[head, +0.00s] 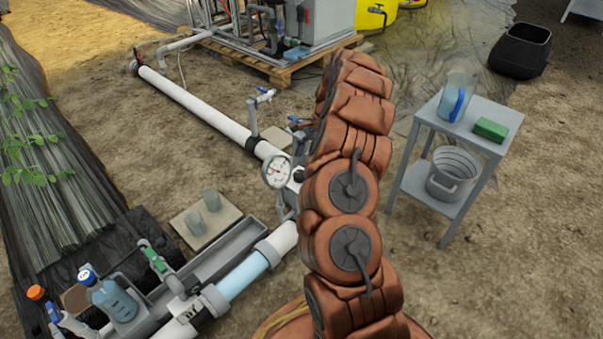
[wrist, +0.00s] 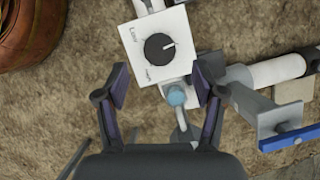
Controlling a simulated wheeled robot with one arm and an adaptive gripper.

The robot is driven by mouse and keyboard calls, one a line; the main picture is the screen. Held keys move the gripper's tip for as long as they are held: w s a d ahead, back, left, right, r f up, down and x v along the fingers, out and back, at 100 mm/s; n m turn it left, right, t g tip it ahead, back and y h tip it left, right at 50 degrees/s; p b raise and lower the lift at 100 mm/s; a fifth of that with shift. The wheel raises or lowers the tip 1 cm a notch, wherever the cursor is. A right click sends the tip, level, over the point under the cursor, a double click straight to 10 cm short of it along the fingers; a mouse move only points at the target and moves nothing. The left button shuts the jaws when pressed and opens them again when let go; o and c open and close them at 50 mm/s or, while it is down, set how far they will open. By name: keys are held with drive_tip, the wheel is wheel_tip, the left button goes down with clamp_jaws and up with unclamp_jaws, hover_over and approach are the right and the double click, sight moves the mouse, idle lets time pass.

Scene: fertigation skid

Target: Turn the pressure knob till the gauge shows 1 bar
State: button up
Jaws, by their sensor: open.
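The pressure knob (wrist: 160,47) is a round black dial with a light pointer mark on a white box (wrist: 135,35) in the wrist view. The pointer faces right and slightly up. My gripper (wrist: 162,85) is open, its two fingers apart below the knob in the picture, with nothing between their pads that I can see being held. A blue round cap (wrist: 176,95) shows between the fingers. The gauge (head: 276,172) has a white round face in the head view, left of my arm; its reading is too small to tell. My arm hides the knob and gripper there.
A white pipe (head: 205,105) runs from the gauge toward the back left. A grey side table (head: 430,155) with a bucket (head: 453,175) stands at the right. Bottles (head: 112,300) stand at the front left. A blue-handled valve (wrist: 290,138) is right of the gripper.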

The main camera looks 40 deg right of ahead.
sight(300, 173)
drive_tip(key=b+x, duration=0.1)
drive_tip(key=x, duration=0.4)
drive_tip(key=shift+a+f+b, duration=0.1)
drive_tip(key=shift+b, duration=0.3)
drive_tip(key=c, duration=1.1)
drive_tip(key=shift+c, duration=0.2)
drive_tip(key=shift+r+p, duration=0.25)
drive_tip(key=shift+p, duration=0.55)
